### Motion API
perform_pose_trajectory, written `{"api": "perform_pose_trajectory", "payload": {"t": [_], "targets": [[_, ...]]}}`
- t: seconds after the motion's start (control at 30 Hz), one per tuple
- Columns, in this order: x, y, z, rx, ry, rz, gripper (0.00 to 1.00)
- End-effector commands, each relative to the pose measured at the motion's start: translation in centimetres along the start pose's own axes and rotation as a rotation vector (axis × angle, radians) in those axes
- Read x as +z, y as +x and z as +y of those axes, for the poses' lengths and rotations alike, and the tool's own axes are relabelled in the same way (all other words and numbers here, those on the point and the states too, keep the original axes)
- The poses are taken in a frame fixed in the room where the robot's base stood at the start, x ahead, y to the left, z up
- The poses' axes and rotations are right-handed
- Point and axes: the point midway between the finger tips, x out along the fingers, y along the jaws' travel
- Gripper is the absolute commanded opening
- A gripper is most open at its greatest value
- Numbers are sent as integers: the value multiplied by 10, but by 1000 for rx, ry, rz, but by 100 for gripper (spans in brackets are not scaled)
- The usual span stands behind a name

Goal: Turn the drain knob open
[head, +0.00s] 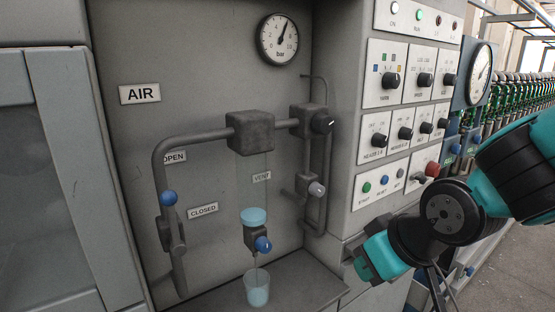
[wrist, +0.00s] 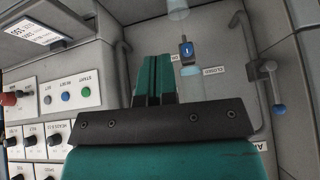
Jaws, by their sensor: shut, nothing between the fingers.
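The drain knob (head: 263,244) is a small blue knob on the dark block under the clear filter bowl, which hangs below the grey pipe unit (head: 250,131). Its turned position cannot be told. In the wrist view the blue drain knob (wrist: 187,50) shows beyond the fingertips, slightly right of them. My gripper (head: 364,262) is teal and black, to the right of the knob and apart from it, near the cabinet's right corner. In the wrist view my gripper (wrist: 156,78) has its two teal fingers together, with nothing between them.
A clear cup (head: 257,290) stands on the ledge below the drain. A lever with a blue ball (head: 168,198) is on the left pipe, by OPEN and CLOSED labels. A pressure gauge (head: 278,39) is above. A panel of knobs and buttons (head: 390,130) is at right, above my gripper.

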Motion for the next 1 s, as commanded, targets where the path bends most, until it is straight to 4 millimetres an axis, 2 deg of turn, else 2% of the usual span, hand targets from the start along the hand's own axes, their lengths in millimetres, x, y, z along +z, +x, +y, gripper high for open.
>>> {"api": "perform_pose_trajectory", "payload": {"t": [0.03, 0.1, 0.2, 0.3, 0.4, 0.5, 0.63, 0.77, 1.0], "targets": [[-4, 38, 14, 69, -38, 67, 0], [-21, 72, 33, 180, -118, 191, 0], [-43, 111, 50, 323, -286, 369, 0], [-59, 141, 49, 427, -493, 540, 0], [-68, 161, 33, 482, -701, 689, 0], [-68, 175, 13, 499, -869, 806, 0], [-66, 183, -7, 494, -999, 901, 0], [-69, 184, -14, 491, -1043, 932, 0], [-90, 190, -15, 491, -1043, 932, 0]]}}
